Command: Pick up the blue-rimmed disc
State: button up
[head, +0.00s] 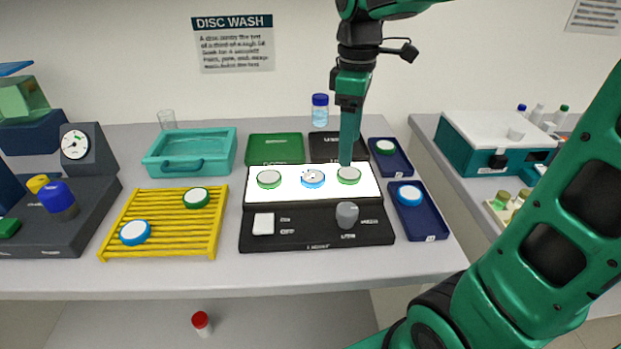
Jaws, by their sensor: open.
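Blue-rimmed white discs show in three places in the head view. One, with dark specks on its face, lies in the middle of the lit white panel (312,178). One lies on the yellow slatted rack (135,232), and one in the front navy tray (409,195). Green-rimmed discs flank the middle one on the panel, at left (269,179) and right (349,175). My gripper (346,162) points down at the panel's back edge, just behind the right green-rimmed disc and right of the middle blue-rimmed one. It is open, seen edge-on; nothing shows held in it.
The black rig base (318,240) carries a white block and a grey knob in front. A teal tub (190,155), green mat (275,149) and black mat (324,145) lie behind. A blue-capped bottle (320,110) stands near the arm. Bare bench lies along the front.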

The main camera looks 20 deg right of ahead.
jog(key=w+a+r+n, duration=0.2)
jog(key=w+a+n, duration=0.3)
jog(key=a, duration=0.2)
send_over(313, 176)
jog(key=shift+n, duration=0.3)
jog(key=f, duration=0.5)
jog(key=shift+w+a+f, duration=0.25)
jog(key=shift+w+a, duration=0.05)
jog(key=shift+w, duration=0.05)
jog(key=shift+s+d+f, duration=0.15)
jog(key=shift+f, duration=1.2)
jog(key=shift+s+d+f, duration=0.1)
jog(key=shift+s+f, duration=0.05)
jog(key=shift+f, duration=1.2)
jog(key=c, duration=1.1)
